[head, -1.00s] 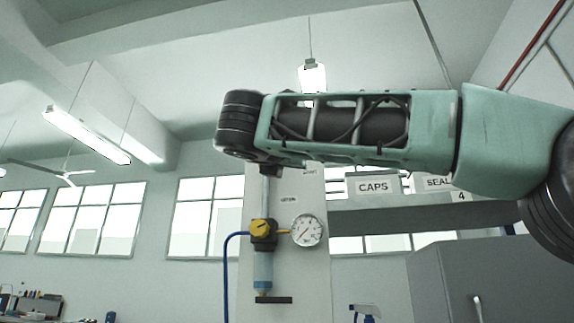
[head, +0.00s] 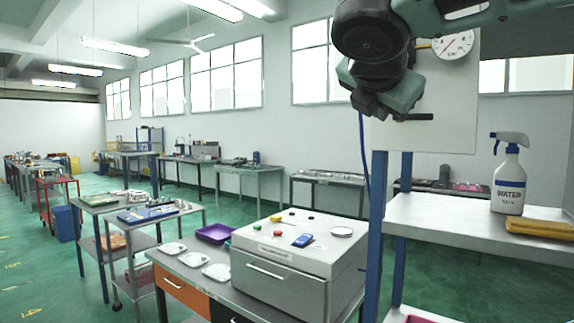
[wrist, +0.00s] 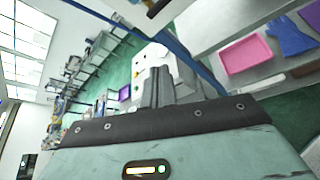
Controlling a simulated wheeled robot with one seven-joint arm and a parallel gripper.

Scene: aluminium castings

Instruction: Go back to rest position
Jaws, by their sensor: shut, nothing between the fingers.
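In the wrist view my gripper (wrist: 157,86) shows its grey fingers together, shut and empty. Below them are its dark band and the green housing. It hangs in the air, with a bench and a white box far beyond it. In the head view my green and dark arm links fill the top right, bent and held in front of a white panel. I cannot make out the fingertips there.
A white box with buttons (head: 285,262) stands on a bench, beside white trays (head: 193,257) and a purple tray (head: 215,233). At right, a shelf holds a spray bottle (head: 508,180). A pink tray (wrist: 247,55) shows in the wrist view. Green floor is open at left.

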